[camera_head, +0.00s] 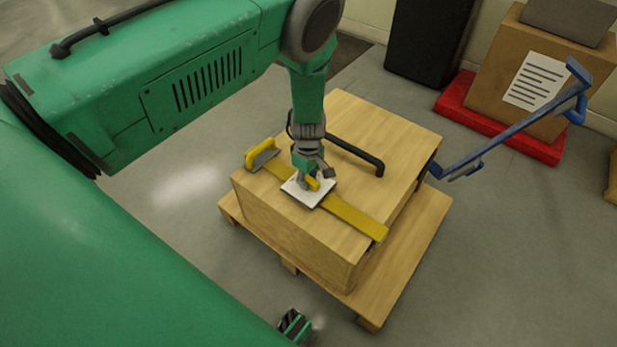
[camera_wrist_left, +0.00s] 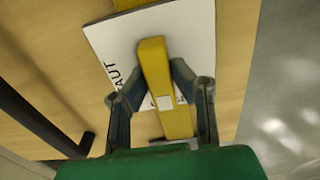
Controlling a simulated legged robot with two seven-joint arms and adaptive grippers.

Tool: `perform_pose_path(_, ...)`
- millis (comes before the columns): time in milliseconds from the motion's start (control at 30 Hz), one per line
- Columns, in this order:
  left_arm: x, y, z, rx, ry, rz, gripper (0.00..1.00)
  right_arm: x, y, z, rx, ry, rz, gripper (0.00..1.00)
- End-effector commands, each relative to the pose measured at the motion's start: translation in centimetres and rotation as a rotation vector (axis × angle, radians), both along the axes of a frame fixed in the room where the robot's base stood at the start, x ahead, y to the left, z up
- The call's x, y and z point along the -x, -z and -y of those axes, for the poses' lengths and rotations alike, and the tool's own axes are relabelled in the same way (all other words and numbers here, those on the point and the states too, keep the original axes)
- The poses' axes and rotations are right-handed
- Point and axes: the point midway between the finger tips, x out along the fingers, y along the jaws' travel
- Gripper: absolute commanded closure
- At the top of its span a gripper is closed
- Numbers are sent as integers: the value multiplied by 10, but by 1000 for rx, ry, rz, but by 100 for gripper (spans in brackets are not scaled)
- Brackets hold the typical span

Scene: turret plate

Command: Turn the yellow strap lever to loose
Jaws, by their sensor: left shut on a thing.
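The yellow strap lever (camera_wrist_left: 152,62) stands over a white plate (camera_wrist_left: 103,42) with dark lettering, partly hidden. In the head view the plate (camera_head: 298,193) lies on top of a wooden crate (camera_head: 270,215), with the yellow strap (camera_head: 352,215) running across the crate top. My left gripper (camera_head: 308,182) reaches down onto the plate. In the left wrist view its two fingers (camera_wrist_left: 160,85) are on either side of the lever, and it is shut on it. At the bottom edge of the head view, a small green and black part (camera_head: 294,325) seems to be my right gripper; its jaws are unclear.
A black handle bar (camera_head: 354,154) and a yellow and grey fitting (camera_head: 262,153) are on the crate. The crate stands on a wooden pallet (camera_head: 437,212).

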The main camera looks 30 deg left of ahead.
Motion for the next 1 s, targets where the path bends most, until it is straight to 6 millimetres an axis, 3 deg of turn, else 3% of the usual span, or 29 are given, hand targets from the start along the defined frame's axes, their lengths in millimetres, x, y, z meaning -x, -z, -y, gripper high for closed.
perform_pose_path(600, -2, 0, 2, 2, -42, 3, 100, 0, 0, 0, 0, 0, 0, 60)
perform_pose_path(633, -2, 0, 2, 2, -42, 4, 73, 0, 0, 0, 0, 0, 0, 60)
perform_pose_path(667, -2, 0, 2, 2, -42, 3, 63, 0, 0, 0, 0, 0, 0, 60)
perform_pose_path(1000, -1, -1, 1, 1, -40, 2, 60, 1, 0, 0, 0, 0, 2, 60)
